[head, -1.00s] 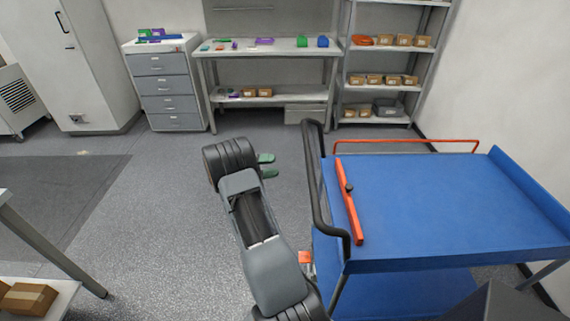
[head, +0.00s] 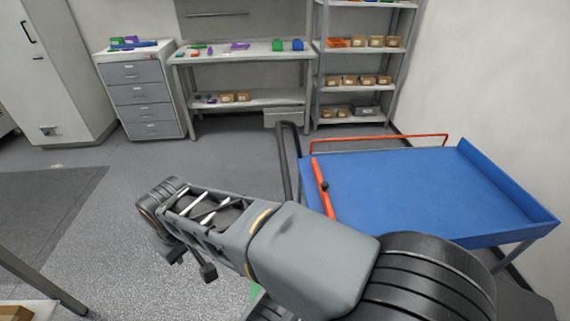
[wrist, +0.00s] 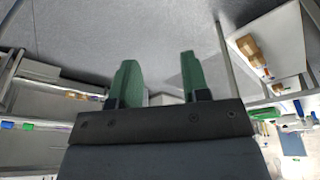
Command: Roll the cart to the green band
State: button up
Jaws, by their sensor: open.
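The blue cart (head: 400,182) stands at the right in the head view, with a black push handle (head: 284,155) at its left end. An orange bar with a black knob (head: 324,185) lies along that end, and a thin orange rail runs along the far side. My arm crosses in front of the cart's near left part and hides it. My gripper (wrist: 160,78) is open and empty in the wrist view, its two green fingers apart. A small green patch shows below my arm in the head view; I cannot tell whether it is the band or a finger.
A drawer cabinet (head: 143,95), a workbench (head: 250,52) and a shelf rack (head: 362,84) stand along the back wall. A tall white cabinet (head: 50,75) is at the far left. Open grey floor (head: 110,225) lies left of the cart. A table leg (head: 40,282) is at lower left.

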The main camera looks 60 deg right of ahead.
aim_at(457, 195)
jog(key=k, duration=0.4)
jog(key=u, duration=1.15)
jog(key=i, duration=0.9)
jog(key=z, duration=2.15)
